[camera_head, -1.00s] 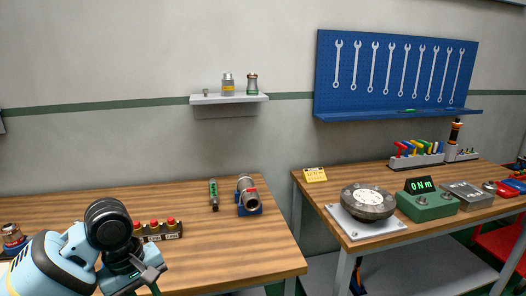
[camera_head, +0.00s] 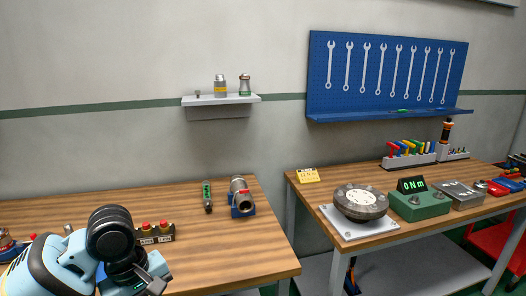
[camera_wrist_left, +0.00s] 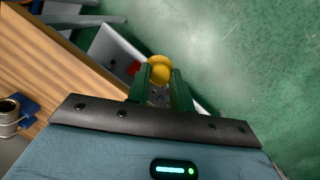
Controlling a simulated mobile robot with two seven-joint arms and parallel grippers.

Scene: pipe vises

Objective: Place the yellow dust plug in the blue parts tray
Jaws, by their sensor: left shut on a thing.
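The yellow dust plug (camera_wrist_left: 158,70) is between the green fingers of my left gripper (camera_wrist_left: 160,88) in the left wrist view, and the gripper is shut on it. In the head view my left gripper (camera_head: 156,284) is low at the left, over the front of the left bench; the plug cannot be made out there. I cannot make out the blue parts tray for certain in either view. My right gripper is not in view.
The left wooden bench (camera_head: 225,255) holds a box with red buttons (camera_head: 155,232), a green-marked tool (camera_head: 207,196) and a blue pipe vise (camera_head: 242,203). A gap separates it from the right bench. The wrist view shows a pale bin (camera_wrist_left: 108,45) below, beside green floor.

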